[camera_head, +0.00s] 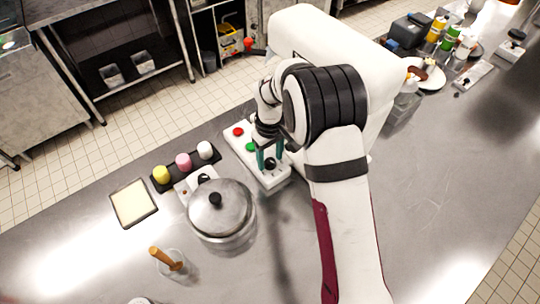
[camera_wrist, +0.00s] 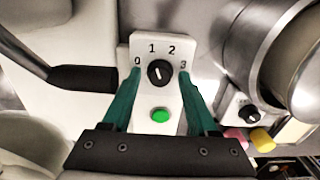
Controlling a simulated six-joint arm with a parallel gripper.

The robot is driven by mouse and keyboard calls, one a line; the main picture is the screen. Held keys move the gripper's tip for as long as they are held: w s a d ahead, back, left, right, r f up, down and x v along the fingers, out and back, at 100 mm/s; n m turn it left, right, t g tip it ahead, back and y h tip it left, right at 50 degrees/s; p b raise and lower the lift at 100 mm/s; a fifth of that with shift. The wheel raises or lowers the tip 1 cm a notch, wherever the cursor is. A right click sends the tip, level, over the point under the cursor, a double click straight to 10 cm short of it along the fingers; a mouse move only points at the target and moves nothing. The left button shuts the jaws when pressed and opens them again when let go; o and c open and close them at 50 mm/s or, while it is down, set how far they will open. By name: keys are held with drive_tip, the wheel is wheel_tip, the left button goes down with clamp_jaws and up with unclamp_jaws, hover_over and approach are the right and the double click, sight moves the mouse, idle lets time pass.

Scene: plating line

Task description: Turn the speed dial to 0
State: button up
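The speed dial (camera_wrist: 160,72) is a round black knob on a white control panel (camera_wrist: 142,50) printed 0, 1, 2 and 3. Its small white mark seems to point up-left, between 0 and 1, though it is too small to be sure. In the head view the dial (camera_head: 269,163) sits at the panel's near end. My gripper (camera_head: 268,158) has teal fingers and is over that end. In the wrist view my gripper (camera_wrist: 160,80) is open, with one finger on each side of the dial and gaps between. Fingertip height above the panel is unclear.
A green button (camera_wrist: 160,115) and a red button (camera_head: 238,131) share the panel. A lidded steel pot (camera_head: 220,210) stands close at the left. A dark bar (camera_wrist: 85,78) lies beside the left finger in the wrist view. The counter's near right is clear.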

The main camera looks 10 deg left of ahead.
clamp_jaws()
drive_tip(key=n, duration=0.4)
drive_tip(key=shift+r+n, duration=0.1)
drive_tip(key=shift+n, duration=2.3)
drive_tip(key=shift+o, duration=1.1)
unclamp_jaws()
